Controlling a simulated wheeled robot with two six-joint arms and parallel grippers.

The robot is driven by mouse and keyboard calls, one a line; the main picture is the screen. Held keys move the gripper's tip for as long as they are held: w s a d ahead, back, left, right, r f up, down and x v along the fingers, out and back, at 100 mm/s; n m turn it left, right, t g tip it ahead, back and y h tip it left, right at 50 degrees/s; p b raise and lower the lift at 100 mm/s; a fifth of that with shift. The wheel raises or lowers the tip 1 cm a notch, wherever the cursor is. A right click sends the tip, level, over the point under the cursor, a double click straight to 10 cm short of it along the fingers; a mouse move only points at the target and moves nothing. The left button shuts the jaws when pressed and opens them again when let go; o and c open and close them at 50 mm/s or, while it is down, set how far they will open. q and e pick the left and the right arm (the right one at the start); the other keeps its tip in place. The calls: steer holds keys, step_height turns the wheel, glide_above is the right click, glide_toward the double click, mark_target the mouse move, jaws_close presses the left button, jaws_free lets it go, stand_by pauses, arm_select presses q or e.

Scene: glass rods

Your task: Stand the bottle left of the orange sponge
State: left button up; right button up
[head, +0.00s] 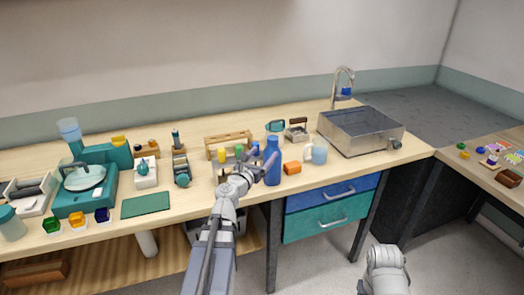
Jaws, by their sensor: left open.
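A blue bottle (272,162) stands upright near the front edge of the wooden counter. The orange sponge (292,168) lies just to the right of the bottle, with a small gap between them in the picture. My left gripper (257,164) is open at the left side of the bottle, very close to it. I cannot tell whether its fingers touch or straddle the bottle. Only a grey part of my right arm shows at the bottom right; its gripper is out of the picture.
A pale mug (318,152) stands right of the sponge, and a metal sink (360,132) is beyond it. A wooden rack (228,140) stands behind my left gripper. A green mat (146,205) lies to the left, with a teal machine (85,188) farther left.

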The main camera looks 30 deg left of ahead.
arm_select(q)
steer(key=s+d+f+m+g+h, duration=0.2)
steer(key=d+f+m+g+h, duration=0.15)
steer(key=d+m, duration=0.5)
steer(key=s+d+f+m+g+h, duration=0.1)
steer(key=d+f+m+g+h, duration=0.15)
steer(key=d+f+m, duration=0.6)
steer(key=s+d+m+g+h, duration=0.2)
steer(key=d+m+g, duration=0.25)
steer(key=d, duration=0.75)
steer(key=s+d+f+m+g+y, duration=0.2)
steer(key=s+d+f+m+g, duration=0.25)
steer(key=s+f+m, duration=0.45)
steer(key=s+a+m+g+y, duration=0.1)
steer(key=s+m+g+y, duration=0.2)
steer(key=s+m+y, duration=0.3)
steer(key=s+f+m, duration=0.1)
steer(key=s+m, duration=0.1)
steer(key=m, duration=0.2)
steer(key=shift+s+a, duration=0.3)
steer(key=shift+w, duration=0.1)
